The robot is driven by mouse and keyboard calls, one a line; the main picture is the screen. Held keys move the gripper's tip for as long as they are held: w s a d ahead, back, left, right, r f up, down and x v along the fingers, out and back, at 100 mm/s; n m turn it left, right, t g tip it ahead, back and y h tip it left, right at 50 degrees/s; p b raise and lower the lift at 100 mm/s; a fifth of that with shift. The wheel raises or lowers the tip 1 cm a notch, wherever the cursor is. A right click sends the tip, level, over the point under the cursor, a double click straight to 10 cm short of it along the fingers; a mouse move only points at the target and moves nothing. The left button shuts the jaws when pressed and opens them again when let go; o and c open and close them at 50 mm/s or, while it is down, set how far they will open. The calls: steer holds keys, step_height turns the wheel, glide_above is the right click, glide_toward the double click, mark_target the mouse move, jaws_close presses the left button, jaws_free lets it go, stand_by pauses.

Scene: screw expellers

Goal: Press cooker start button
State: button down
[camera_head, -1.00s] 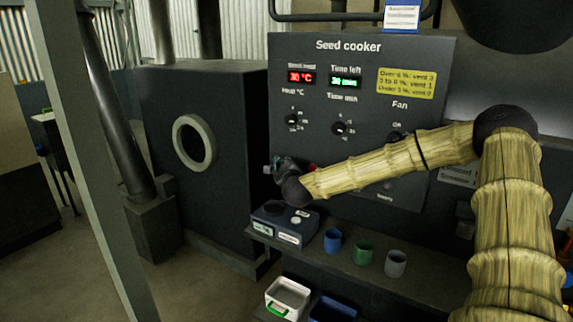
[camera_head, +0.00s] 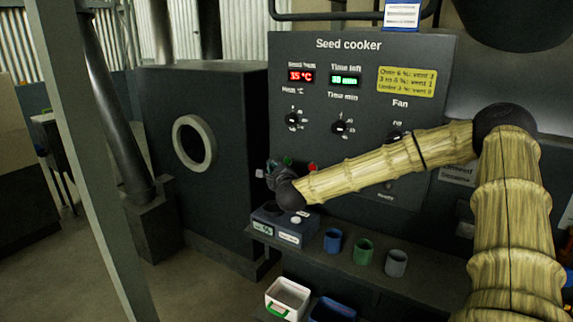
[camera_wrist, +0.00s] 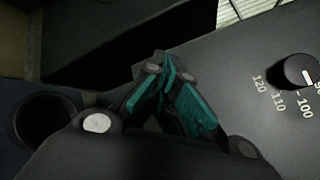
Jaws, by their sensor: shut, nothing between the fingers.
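The seed cooker panel (camera_head: 420,60) stands upright behind my arm. A small green button (camera_head: 287,161) shows low on its left side, with a red button (camera_head: 312,167) to its right. My gripper (camera_head: 270,168) is shut and empty, just left of and in front of the green button; whether it touches the panel I cannot tell. In the wrist view, my closed gripper fingers (camera_wrist: 165,65) have teal pads, and neither button is visible there. The red display (camera_head: 301,76) reads 35 °C and the green display (camera_head: 345,80) appears to read 30 min.
The heat knob (camera_head: 292,120), time knob (camera_head: 340,128) and fan knob (camera_head: 396,137) are on the panel. Below, a small dark box (camera_head: 290,238) and blue (camera_head: 333,240), green (camera_head: 362,251) and grey (camera_head: 395,262) cups sit on a shelf. Free floor lies to the left.

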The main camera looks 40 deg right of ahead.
steer(key=shift+s+a, duration=0.25)
steer(key=shift+a, duration=0.35)
steer(key=shift+s+a, duration=0.25)
steer(key=shift+a, duration=0.3)
steer(key=s+a+f+n+g+y, duration=0.3)
steer(key=a+f+n, duration=0.5)
steer(key=a+f, duration=0.6)
steer(key=s+a+f+n+g+y+p, duration=0.1)
steer(key=s+a+f+n+g+y, duration=0.1)
steer(key=s+a+f+n, duration=0.5)
steer(key=s+a+f+n+g+y, duration=0.15)
steer(key=s+f, duration=0.35)
steer(key=f, duration=0.5)
steer(key=s+a+f+n+g, duration=0.1)
steer(key=s+f+n+g, duration=0.2)
steer(key=s, duration=0.9)
steer(key=s+a+f+n+g+p, duration=0.1)
steer(key=s+f+n+g, duration=0.2)
steer(key=s, duration=0.9)
steer(key=s+a+f+n+g, duration=0.2)
steer(key=s+f+n, duration=0.5)
steer(key=s, duration=0.6)
step_height(320, 180, down, 3)
steer(key=shift+r+n+g+p, duration=0.2)
steer(key=shift+n+g+p, duration=0.2)
steer(key=shift+g, duration=0.35)
